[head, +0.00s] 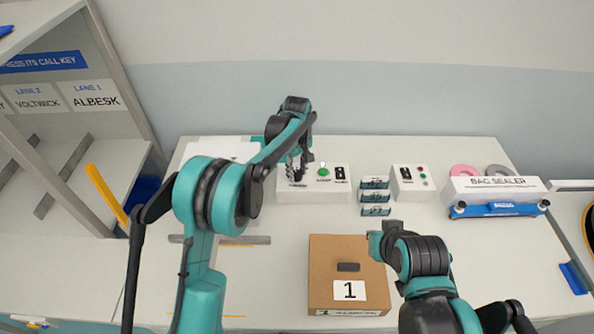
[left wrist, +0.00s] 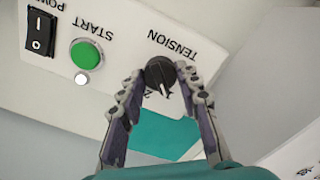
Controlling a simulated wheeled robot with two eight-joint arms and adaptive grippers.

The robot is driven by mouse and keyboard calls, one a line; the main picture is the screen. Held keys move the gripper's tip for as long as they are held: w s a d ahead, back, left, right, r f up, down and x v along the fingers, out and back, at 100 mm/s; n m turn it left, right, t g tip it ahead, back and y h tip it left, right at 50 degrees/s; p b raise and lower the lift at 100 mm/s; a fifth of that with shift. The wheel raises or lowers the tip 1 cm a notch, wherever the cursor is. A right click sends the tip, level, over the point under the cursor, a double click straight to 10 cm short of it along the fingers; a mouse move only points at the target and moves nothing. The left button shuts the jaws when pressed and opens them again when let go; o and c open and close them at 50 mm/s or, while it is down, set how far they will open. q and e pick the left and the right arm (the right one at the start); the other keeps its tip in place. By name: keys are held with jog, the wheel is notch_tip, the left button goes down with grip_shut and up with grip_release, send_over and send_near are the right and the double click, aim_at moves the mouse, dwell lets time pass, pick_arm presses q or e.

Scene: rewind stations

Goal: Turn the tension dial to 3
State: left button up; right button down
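The tension dial (left wrist: 160,73) is a round black knob with a white pointer line, on a white panel under the word TENSION. In the left wrist view its pointer aims toward the bottom of the picture, slightly right. A 2 shows beside it; other scale marks are hidden or too small to read. My left gripper (left wrist: 161,76) has one finger on each side of the dial, with a slight gap visible. In the head view my left gripper (head: 296,168) is over the left end of the control box (head: 315,196). My right gripper (head: 376,243) is beside the cardboard box; its fingers are unclear.
The panel has a green START button (left wrist: 85,54) and a black power switch (left wrist: 40,33). A cardboard box (head: 322,262) marked 1 stands in front. Small teal-and-white packs (head: 375,197), a second control box (head: 412,178) and a bag sealer (head: 497,190) stand to the right.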

pick_arm(q)
jog(key=shift+c, duration=0.5)
jog(key=shift+m, duration=0.3)
jog(key=m, duration=0.3)
jog(key=shift+p, duration=0.4)
jog(key=m, duration=0.5)
jog(key=shift+p, duration=0.3)
jog(key=m, duration=0.4)
jog(key=shift+m+p, duration=0.3)
jog(key=shift+m, duration=2.4)
